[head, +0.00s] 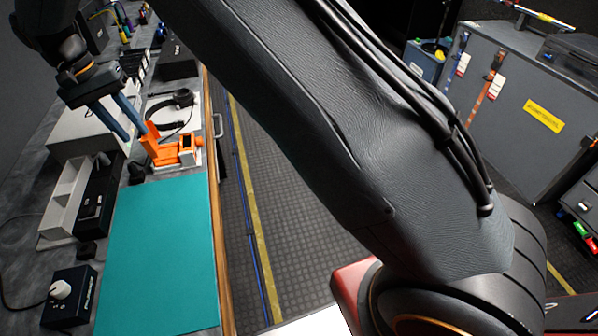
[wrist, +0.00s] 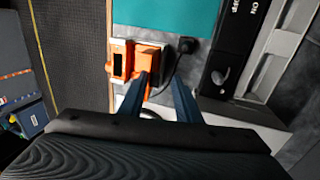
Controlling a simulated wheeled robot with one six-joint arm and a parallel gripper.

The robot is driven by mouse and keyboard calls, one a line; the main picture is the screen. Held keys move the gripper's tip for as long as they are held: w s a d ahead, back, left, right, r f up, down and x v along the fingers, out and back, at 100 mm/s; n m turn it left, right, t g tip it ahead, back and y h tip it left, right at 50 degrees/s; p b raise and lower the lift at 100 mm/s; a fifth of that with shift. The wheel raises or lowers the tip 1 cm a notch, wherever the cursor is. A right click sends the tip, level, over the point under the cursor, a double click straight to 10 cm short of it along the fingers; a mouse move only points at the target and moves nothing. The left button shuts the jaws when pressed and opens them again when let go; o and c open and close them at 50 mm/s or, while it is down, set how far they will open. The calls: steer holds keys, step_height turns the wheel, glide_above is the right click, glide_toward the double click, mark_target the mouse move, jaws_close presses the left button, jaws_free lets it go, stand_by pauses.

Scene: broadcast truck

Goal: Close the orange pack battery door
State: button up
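The orange pack (head: 168,155) sits on a white mat (head: 193,103) on the bench, just beyond the teal mat. It has a dark rectangular opening at its right end and an upright orange piece at its left, which may be the battery door. My gripper (head: 135,133) is above the bench at the left side of the pack, its two blue-grey fingers apart with nothing between them. In the wrist view, one fingertip overlaps the orange pack (wrist: 148,60) and the other lies to its right. I cannot tell whether the finger touches it.
Headphones (head: 172,100) lie behind the pack. A black switch box (head: 97,195) and a grey-white box (head: 90,135) stand to its left. The teal mat (head: 160,245) is clear. The wooden bench edge (head: 213,170) runs along the right, beside the floor aisle.

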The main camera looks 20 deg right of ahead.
step_height(320, 180, up, 7)
steer(key=a+h+b, duration=0.1)
steer(key=a+b, duration=0.2)
steer(key=s+d+f+n+y+b, duration=0.1)
steer(key=s+d+f, duration=0.15)
steer(key=d, duration=0.85)
steer(key=s+d+f+y+b, duration=0.1)
steer(key=d+f, duration=0.3)
steer(key=d, duration=0.8)
steer(key=s+d+f+b, duration=0.1)
steer(key=s+d+f, duration=0.3)
steer(key=s+d, duration=0.3)
steer(key=s+d+f+y+b, duration=0.1)
steer(key=s+d+f+b, duration=0.1)
steer(key=s+d+f, duration=0.3)
steer(key=shift+s+d, duration=1.75)
steer(key=shift+s, duration=0.85)
